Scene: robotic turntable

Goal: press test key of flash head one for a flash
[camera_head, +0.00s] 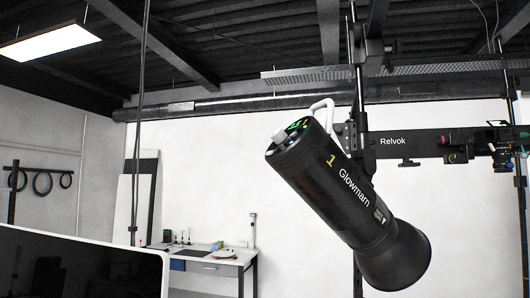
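Flash head one (335,190) is a black cylinder marked with a yellow "1" and the word "Glowmarn". It hangs tilted, with its rear panel (294,134) at the upper left and its flared reflector (398,259) at the lower right. The rear panel carries green-lit and small coloured details, seen at a steep angle. I cannot make out which of them is the test key. A white curved handle (328,110) rises beside the rear end. Neither of my grippers shows in the head view.
A black horizontal arm marked "Relvok" (430,143) and an upright pole (360,90) stand behind and right of the head. A dark panel with a pale frame (80,262) fills the lower left. A workbench (215,255) stands at the back. The space left of the rear panel looks open.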

